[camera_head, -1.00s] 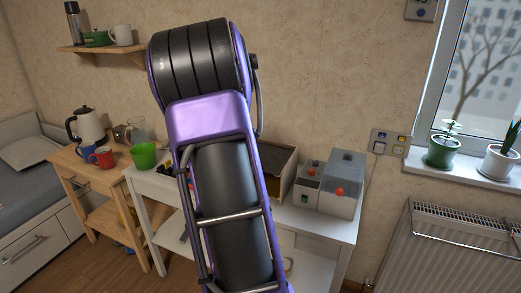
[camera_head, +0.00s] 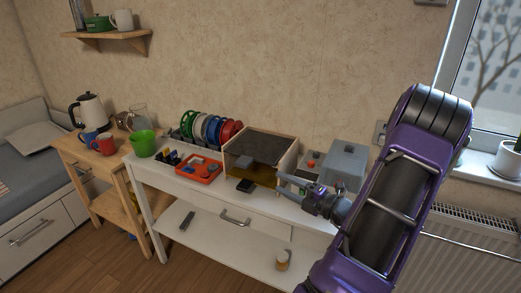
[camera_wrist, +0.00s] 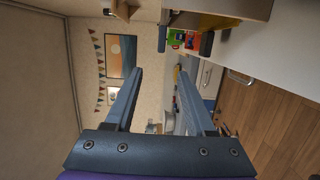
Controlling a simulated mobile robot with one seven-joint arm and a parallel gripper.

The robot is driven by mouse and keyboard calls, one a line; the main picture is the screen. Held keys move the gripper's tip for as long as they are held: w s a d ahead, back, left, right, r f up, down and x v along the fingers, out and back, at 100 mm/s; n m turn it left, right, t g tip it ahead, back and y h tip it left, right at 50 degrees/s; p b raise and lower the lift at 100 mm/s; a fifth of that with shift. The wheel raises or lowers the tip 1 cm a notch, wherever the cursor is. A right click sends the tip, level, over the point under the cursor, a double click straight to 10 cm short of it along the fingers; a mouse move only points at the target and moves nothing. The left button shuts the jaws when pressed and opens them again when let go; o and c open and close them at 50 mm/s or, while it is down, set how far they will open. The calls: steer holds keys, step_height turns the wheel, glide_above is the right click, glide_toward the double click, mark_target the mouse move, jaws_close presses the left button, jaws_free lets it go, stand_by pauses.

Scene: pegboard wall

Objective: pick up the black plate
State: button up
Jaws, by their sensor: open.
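Several upright plates stand in a rack at the back of the white table in the head view, among them a green plate (camera_head: 188,124), a blue plate (camera_head: 211,131) and a red plate (camera_head: 230,131). A dark edge shows between the blue and red ones; I cannot tell surely whether it is the black plate. My gripper (camera_head: 310,196) is over the right end of the table, well to the right of the rack. In the wrist view its two fingers (camera_wrist: 157,76) are apart with nothing between them.
An open-front box (camera_head: 262,147) stands between the rack and my gripper. A grey container (camera_head: 346,162) is behind my gripper. A red tray (camera_head: 199,169), a small black block (camera_head: 245,186) and a green cup (camera_head: 143,143) are on the white table (camera_head: 160,183).

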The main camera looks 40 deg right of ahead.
mark_target(247, 167)
steer(key=w+a, duration=0.1)
steer(key=w, duration=0.4)
steer(key=w+a+b, duration=0.1)
steer(key=w, duration=0.5)
steer(key=w+b, duration=0.1)
steer(key=w, duration=0.4)
steer(key=shift+w+a+f, duration=0.15)
steer(key=shift+w+a, duration=0.25)
jaws_close()
